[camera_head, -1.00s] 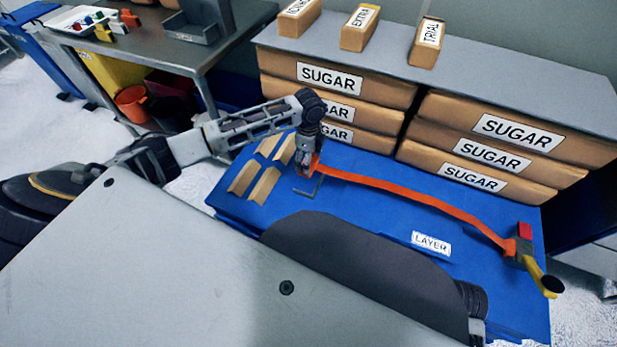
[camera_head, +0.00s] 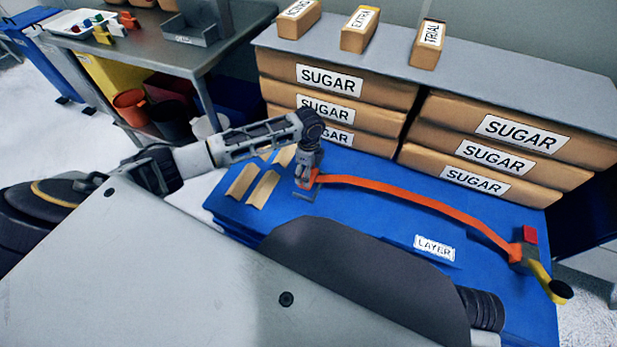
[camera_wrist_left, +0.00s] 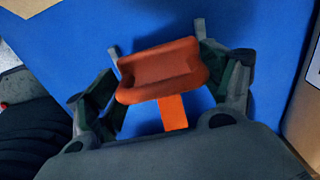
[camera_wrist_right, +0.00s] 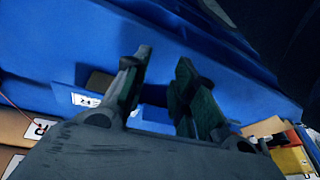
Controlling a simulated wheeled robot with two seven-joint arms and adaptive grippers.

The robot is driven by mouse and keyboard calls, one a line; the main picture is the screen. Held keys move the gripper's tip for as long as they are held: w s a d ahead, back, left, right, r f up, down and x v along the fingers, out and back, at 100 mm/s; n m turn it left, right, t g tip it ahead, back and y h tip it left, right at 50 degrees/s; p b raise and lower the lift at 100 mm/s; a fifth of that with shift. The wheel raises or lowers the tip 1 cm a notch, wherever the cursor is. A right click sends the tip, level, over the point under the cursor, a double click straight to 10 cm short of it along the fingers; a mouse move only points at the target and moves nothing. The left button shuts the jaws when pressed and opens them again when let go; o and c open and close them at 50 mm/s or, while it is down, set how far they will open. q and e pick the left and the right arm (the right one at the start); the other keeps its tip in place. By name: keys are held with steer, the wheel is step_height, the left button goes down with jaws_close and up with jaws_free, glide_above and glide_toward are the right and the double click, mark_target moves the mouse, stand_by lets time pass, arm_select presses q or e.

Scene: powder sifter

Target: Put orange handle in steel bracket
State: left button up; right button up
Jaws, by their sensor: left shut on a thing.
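The orange handle (camera_wrist_left: 165,72), a curved trough-shaped piece, sits between the fingers of my left gripper (camera_wrist_left: 172,85), which is shut on it. It shows partly in the head view (camera_head: 312,178), low over the blue surface. An orange strap (camera_head: 425,202) runs from it to the right. The steel bracket (camera_head: 305,195) is a thin grey piece directly below and in front of the gripper. In the left wrist view, grey prongs (camera_wrist_left: 113,54) flank the handle; whether it touches them I cannot tell. My right gripper (camera_wrist_right: 160,70) is open and empty.
The strap ends at a yellow-handled buckle (camera_head: 540,270) with a red block. Tan angle pieces (camera_head: 262,188) lie left of my left gripper. Stacked sugar bags (camera_head: 340,85) stand behind. A "LAYER" label (camera_head: 434,248) lies in front, with bare blue surface around it.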

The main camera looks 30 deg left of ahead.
arm_select(q)
step_height(320, 180, down, 2)
steer(key=shift+f+b, duration=0.2)
steer(key=shift+b, duration=0.2)
steer(key=shift+f, duration=0.6)
arm_select(e)
steer(key=shift+w+a+f+t, duration=0.2)
steer(key=shift+a+f, duration=0.1)
steer(key=shift+f, duration=0.3)
steer(key=shift+w+a+f+t, duration=0.1)
steer(key=shift+a+f+t, duration=0.15)
steer(key=shift+f, duration=0.3)
arm_select(q)
steer(key=shift+f, duration=0.1)
arm_select(e)
steer(key=shift+s+r, duration=0.1)
steer(key=shift+r, duration=0.05)
arm_select(q)
steer(key=o, duration=1.1)
steer(key=shift+o, duration=0.2)
